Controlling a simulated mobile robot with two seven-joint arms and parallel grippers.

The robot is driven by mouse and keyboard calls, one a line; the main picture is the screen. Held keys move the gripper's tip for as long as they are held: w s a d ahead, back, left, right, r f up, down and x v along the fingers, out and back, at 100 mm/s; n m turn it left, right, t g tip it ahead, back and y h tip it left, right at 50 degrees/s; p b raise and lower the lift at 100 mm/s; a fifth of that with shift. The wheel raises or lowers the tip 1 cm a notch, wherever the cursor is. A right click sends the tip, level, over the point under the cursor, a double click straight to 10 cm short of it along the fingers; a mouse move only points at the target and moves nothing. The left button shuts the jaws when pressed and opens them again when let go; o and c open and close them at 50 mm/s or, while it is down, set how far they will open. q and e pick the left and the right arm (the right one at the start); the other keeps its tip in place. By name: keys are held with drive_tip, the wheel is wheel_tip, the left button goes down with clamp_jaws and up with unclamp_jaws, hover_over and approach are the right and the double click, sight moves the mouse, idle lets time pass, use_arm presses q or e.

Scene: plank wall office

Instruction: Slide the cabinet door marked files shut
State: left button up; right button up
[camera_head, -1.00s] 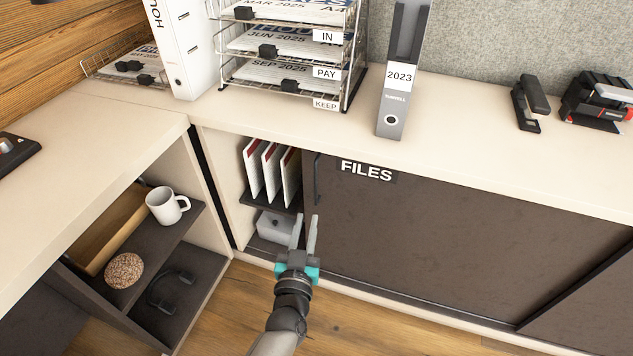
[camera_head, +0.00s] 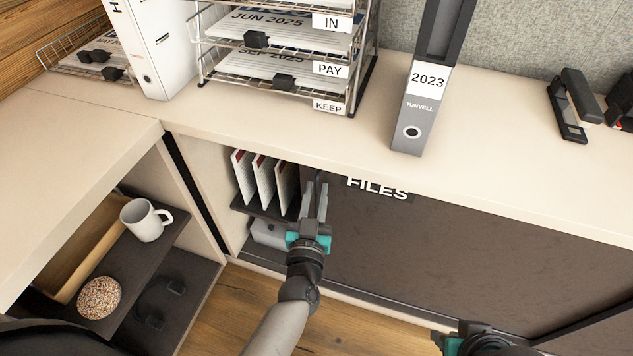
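The dark sliding cabinet door (camera_head: 440,235), with its white FILES label (camera_head: 378,188) partly cut off by the counter edge, stands open at its left end. White folders (camera_head: 264,180) and a grey box (camera_head: 268,233) show in the gap left of it. My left gripper (camera_head: 314,188) is in front of the door's left edge, with its two fingers a little apart. The fingers cover the area of the door's upright handle, so I cannot tell whether they touch it. Part of my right gripper (camera_head: 476,341) shows at the bottom edge; its fingers are not visible.
The pale counter (camera_head: 290,130) above holds a wire tray rack (camera_head: 280,65), a grey 2023 binder (camera_head: 421,105) and a black stapler (camera_head: 572,105). Wooden floor lies below.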

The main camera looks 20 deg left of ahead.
use_arm(q)
drive_tip(key=shift+w, duration=0.1)
clamp_jaws()
drive_tip(key=shift+a, duration=0.1)
idle(1.4)
